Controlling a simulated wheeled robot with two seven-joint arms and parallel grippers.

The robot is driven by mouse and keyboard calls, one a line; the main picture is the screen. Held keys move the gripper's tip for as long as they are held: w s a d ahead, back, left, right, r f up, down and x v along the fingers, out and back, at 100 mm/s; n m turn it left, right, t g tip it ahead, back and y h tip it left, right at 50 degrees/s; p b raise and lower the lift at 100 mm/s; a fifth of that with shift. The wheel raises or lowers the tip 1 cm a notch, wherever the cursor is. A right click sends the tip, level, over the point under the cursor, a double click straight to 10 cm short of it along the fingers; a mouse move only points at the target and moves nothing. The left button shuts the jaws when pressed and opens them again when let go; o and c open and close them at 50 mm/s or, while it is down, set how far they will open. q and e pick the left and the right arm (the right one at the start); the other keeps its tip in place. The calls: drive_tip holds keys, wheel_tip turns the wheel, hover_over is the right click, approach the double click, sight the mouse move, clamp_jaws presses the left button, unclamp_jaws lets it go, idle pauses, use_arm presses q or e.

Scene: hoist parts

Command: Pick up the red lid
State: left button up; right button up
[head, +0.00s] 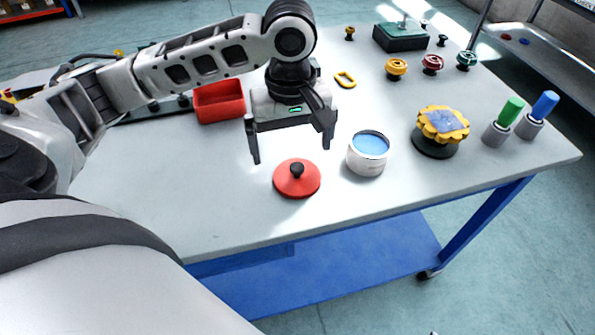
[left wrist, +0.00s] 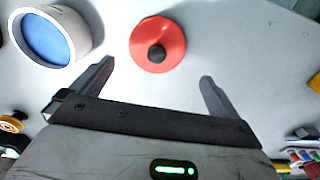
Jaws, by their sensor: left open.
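The red lid (head: 297,180) is a round disc with a black knob, lying flat on the table near its front edge. It also shows in the left wrist view (left wrist: 172,50), just beyond the fingertips. My left gripper (head: 291,150) is open and empty, above and a little behind the lid. In the left wrist view my left gripper (left wrist: 153,73) has its fingers spread wide, with the lid between and ahead of them, apart from both. The lid's black knob (left wrist: 157,54) is fully visible. My right gripper is not in view.
A white cylindrical pot with a blue inside (head: 367,153) stands close to the right of the lid. A yellow gear on a black base (head: 440,125) and two capped cylinders are farther right. A red bin (head: 219,101) stands behind. The table (head: 180,205) is clear left of the lid.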

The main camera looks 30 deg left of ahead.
sight(298, 166)
use_arm(q)
drive_tip(key=f, duration=0.2)
drive_tip(key=d+f, duration=0.1)
drive_tip(key=f, duration=0.1)
drive_tip(key=shift+s+d+f+b, duration=0.1)
drive_tip(key=shift+d+f+b, duration=0.05)
drive_tip(key=shift+f+b, duration=0.2)
drive_tip(key=shift+f, duration=0.55)
drive_tip(key=c, duration=1)
drive_tip(key=shift+r, duration=0.1)
